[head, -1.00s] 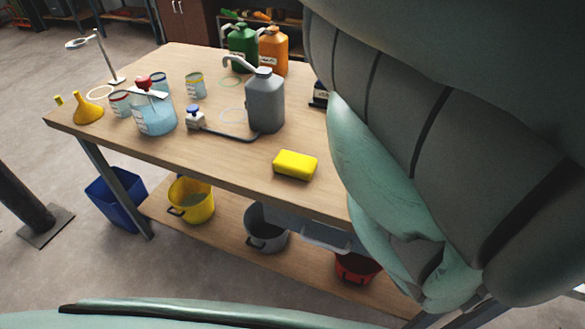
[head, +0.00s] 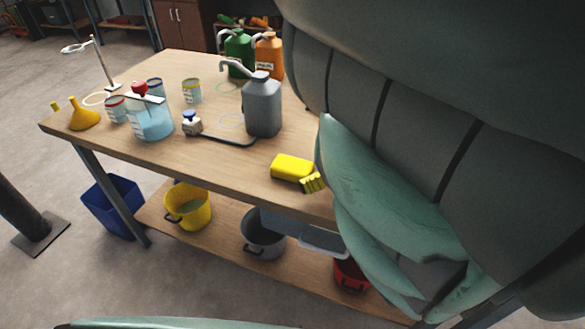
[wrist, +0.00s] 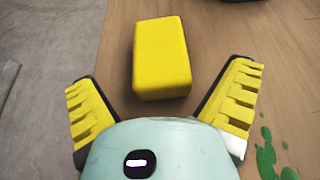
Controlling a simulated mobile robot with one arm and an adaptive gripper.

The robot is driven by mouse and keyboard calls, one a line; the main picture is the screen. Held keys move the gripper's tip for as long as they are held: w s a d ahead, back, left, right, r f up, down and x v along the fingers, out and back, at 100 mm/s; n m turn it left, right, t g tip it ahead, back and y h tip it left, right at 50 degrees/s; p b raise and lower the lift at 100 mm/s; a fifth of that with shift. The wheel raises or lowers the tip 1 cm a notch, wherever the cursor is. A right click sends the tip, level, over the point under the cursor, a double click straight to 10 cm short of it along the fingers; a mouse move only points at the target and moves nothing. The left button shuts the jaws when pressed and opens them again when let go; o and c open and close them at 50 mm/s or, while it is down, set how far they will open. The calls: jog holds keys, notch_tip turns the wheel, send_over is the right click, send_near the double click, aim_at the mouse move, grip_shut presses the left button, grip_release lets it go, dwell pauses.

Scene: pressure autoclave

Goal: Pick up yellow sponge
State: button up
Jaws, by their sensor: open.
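The yellow sponge (head: 291,167) lies on the wooden table near its front edge in the head view. In the wrist view the sponge (wrist: 162,57) lies flat on the wood, ahead of my gripper (wrist: 163,82) and roughly centred between its two yellow ribbed fingers. The fingers are spread wide and touch nothing that I can see. In the head view one yellow finger of my gripper (head: 313,182) shows at the sponge's right end; the rest is hidden behind my arm.
On the table (head: 215,165) a grey jug (head: 262,105) and a black bent tube (head: 228,138) stand behind the sponge. A blue-liquid jar (head: 151,120) and a yellow funnel (head: 84,118) are further left. A green stain (wrist: 266,155) marks the wood at right in the wrist view.

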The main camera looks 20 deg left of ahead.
aim_at(292, 169)
jog(key=shift+x, duration=1.5)
jog(key=shift+d, duration=0.1)
jog(key=shift+c, duration=0.2)
jog(key=c, duration=0.8)
